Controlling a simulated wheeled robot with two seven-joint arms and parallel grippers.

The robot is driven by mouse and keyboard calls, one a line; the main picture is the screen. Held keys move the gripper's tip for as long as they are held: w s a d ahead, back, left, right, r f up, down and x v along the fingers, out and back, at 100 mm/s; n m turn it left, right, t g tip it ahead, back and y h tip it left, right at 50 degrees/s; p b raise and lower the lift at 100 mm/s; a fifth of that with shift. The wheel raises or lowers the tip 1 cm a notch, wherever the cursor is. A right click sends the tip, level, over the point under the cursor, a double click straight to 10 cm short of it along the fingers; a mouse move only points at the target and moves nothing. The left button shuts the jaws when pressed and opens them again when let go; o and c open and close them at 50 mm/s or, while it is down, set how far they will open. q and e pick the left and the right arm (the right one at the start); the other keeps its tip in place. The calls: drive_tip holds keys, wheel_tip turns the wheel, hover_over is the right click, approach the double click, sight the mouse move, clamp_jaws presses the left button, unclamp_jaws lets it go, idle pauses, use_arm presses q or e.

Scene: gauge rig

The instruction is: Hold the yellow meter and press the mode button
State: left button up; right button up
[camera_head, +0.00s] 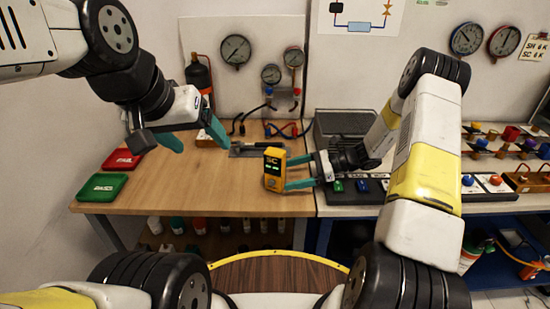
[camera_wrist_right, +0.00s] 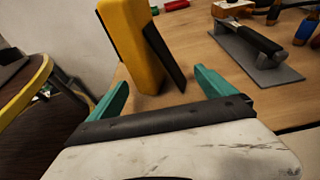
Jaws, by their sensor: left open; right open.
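The yellow meter (camera_head: 273,181) stands upright near the front right of the wooden table, its dark face with green marks toward the head camera. I cannot make out the mode button. My right gripper (camera_head: 287,172) is open, coming from the right, with its teal fingertips at the meter's near edge and not closed on it. In the right wrist view the yellow meter (camera_wrist_right: 133,40) rises just beyond and between the open fingers of the right gripper (camera_wrist_right: 160,80). My left gripper (camera_head: 200,142) is open and empty above the table, left of and behind the meter.
A grey plate with a dark handle (camera_head: 248,150) lies behind the meter. Red (camera_head: 122,160) and green (camera_head: 101,187) trays lie at the table's left. A black panel with coloured buttons (camera_head: 352,190) is beside my right gripper.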

sight(281, 176)
drive_tip(key=shift+x, duration=2.05)
drive_tip(key=c, duration=0.8)
use_arm(q)
clamp_jaws()
